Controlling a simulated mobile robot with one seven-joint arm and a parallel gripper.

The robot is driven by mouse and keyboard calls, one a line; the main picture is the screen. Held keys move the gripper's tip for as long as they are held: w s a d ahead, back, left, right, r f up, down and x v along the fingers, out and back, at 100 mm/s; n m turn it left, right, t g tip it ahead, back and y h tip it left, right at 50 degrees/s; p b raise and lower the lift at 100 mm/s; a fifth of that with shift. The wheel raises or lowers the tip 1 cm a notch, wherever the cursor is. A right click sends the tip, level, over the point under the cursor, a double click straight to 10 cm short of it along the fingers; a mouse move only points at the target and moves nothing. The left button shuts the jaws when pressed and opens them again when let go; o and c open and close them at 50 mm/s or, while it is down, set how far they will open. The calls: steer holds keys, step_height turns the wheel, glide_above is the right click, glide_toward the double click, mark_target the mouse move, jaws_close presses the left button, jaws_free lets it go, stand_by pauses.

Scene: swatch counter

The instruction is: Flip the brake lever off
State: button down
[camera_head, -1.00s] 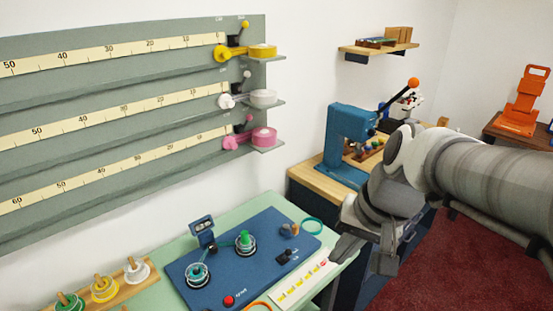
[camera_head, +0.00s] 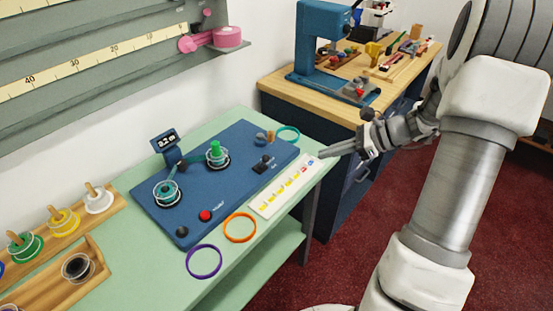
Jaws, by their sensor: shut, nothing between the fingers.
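A small black lever (camera_head: 266,160) stands on the right part of the blue panel (camera_head: 225,190) on the green counter. A label is beside its base, too small to read. I cannot tell for sure that it is the brake lever, or which way it is set. My gripper (camera_head: 322,153) is shut and empty, pointing left over the counter's right end. It is to the right of the black lever and apart from it.
The panel also holds a teal spool (camera_head: 167,192), a green-topped spindle (camera_head: 216,154), a small display (camera_head: 166,141) and a red button (camera_head: 205,215). Orange (camera_head: 240,240) and purple (camera_head: 204,276) rings lie in front. A teal press (camera_head: 318,40) stands on the bench behind.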

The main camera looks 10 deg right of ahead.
stand_by(0.3)
steer(key=b, duration=0.2)
glide_toward(263, 162)
steer(key=f, duration=0.2)
steer(key=d+f, duration=0.1)
steer(key=shift+d+f, duration=0.2)
steer(key=shift+f, duration=0.2)
steer(key=a, duration=0.1)
steer(key=w+a, duration=0.1)
steer(key=a, duration=0.1)
steer(key=shift+w+r, duration=0.2)
steer(key=shift+w+a+r, duration=0.1)
steer(key=shift+w+a, duration=0.15)
steer(key=shift+a, duration=0.15)
steer(key=shift+r+p, duration=0.15)
steer(key=shift+p, duration=0.3)
steer(key=shift+w+a+p, duration=0.1)
steer(key=shift+p, duration=0.5)
